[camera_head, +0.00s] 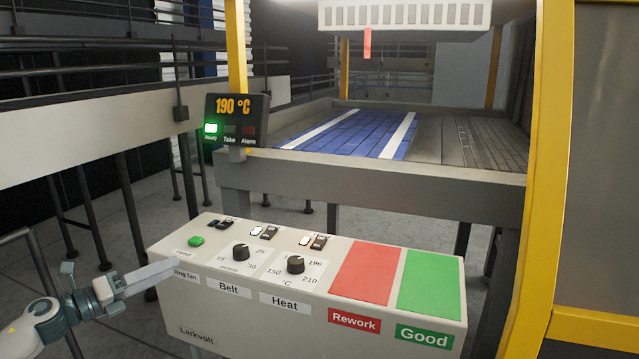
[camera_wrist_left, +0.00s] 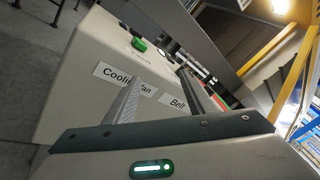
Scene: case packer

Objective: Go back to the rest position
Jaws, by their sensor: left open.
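My left gripper (camera_head: 172,270) is at the lower left of the head view, in front of the left end of the control box (camera_head: 260,320). In the left wrist view its two fingers (camera_wrist_left: 160,80) stand apart with nothing between them. The fingers point toward the box near the cooling fan label (camera_wrist_left: 125,78) and the Belt label (camera_wrist_left: 180,102). The green button (camera_wrist_left: 139,44) is just beyond them. I cannot tell if the fingertips touch the box. My right gripper is in neither view.
The box carries a Belt knob (camera_head: 241,253), a Heat knob (camera_head: 295,264), a red Rework pad (camera_head: 366,273) and a green Good pad (camera_head: 428,284). Behind are a display (camera_head: 237,120) reading 190 °C, a blue belt (camera_head: 345,135) and a yellow post (camera_head: 545,180). The floor at left has railings.

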